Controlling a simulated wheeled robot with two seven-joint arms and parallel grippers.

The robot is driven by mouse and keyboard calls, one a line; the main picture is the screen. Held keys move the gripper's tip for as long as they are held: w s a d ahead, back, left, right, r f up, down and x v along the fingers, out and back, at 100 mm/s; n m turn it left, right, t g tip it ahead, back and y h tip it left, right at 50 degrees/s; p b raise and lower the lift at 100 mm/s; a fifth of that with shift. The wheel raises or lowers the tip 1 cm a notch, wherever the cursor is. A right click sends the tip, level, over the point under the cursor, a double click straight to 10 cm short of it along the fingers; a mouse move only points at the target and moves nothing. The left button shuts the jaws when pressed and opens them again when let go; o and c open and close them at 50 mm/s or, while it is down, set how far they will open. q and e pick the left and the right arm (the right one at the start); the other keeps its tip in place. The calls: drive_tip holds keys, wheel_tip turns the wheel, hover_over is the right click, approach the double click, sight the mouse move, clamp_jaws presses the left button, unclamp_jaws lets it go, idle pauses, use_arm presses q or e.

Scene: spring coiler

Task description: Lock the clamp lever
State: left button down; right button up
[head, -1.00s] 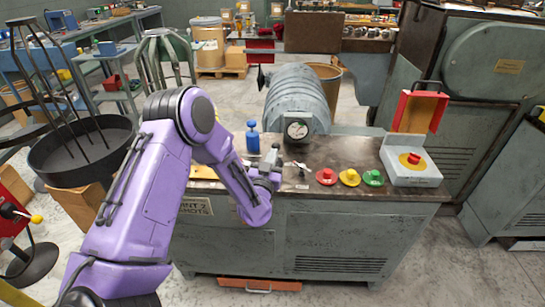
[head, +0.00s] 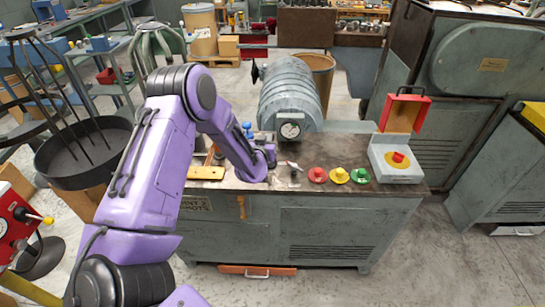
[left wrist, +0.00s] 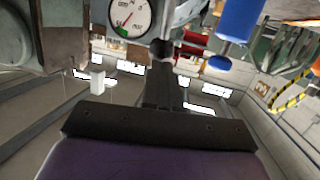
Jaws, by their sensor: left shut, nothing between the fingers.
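My left gripper (head: 269,155) is over the front left part of the bench top, below the round gauge (head: 290,130). In the left wrist view its fingers (left wrist: 161,80) are together and empty. A grey ball-ended rod (left wrist: 163,48) shows just beyond the fingertips; I cannot tell whether they touch. A small lever with a pale, red-tipped handle (head: 292,166) stands on the bench right of the gripper, apart from it. I cannot tell for sure which of these is the clamp lever. My right gripper is not in view.
Red (head: 317,175), yellow (head: 339,175) and green (head: 360,175) buttons line the bench's front edge. A grey box with a red button (head: 398,158) and raised red cover is at right. A blue-topped object (head: 247,130) is behind my arm; it also shows in the wrist view (left wrist: 238,30).

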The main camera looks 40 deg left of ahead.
use_arm(q)
drive_tip(key=shift+w+a+r+b, duration=0.3)
drive_tip(key=shift+w+a, duration=0.2)
drive_tip(key=shift+w, duration=0.15)
drive_tip(key=shift+r, duration=0.1)
